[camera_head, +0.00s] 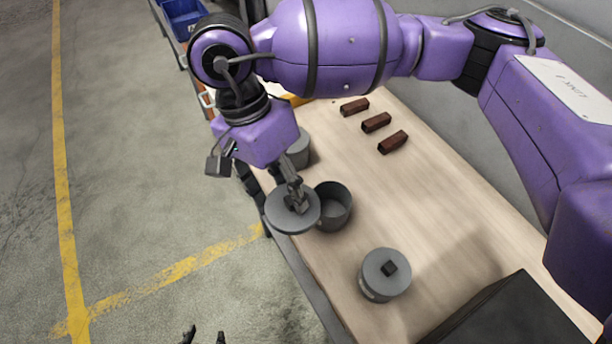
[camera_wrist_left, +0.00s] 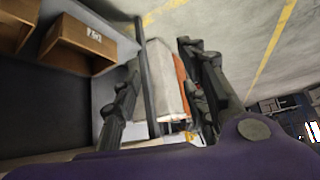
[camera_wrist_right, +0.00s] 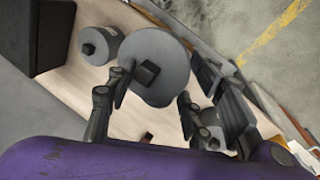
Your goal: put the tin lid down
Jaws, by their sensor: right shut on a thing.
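The tin lid (camera_head: 283,219) is a round grey disc with a small dark square knob. My right gripper (camera_head: 297,201) is shut on the lid by this knob and holds it at the table's left edge, beside an open grey tin (camera_head: 337,214). In the head view the lid overlaps part of the tin's left side; I cannot tell if they touch. The lid also shows in the right wrist view (camera_wrist_right: 168,82). My left gripper (camera_head: 203,337) shows only its fingertips at the bottom of the head view. In the left wrist view (camera_wrist_left: 163,65) it is open and empty.
A lidded tin (camera_head: 374,285) stands nearer on the wooden table (camera_head: 455,210). Another grey tin (camera_head: 301,150) is partly hidden behind my right wrist. Several brown brackets (camera_head: 376,122) lie at the back. A dark box (camera_head: 520,315) fills the near right corner. The table's middle is clear.

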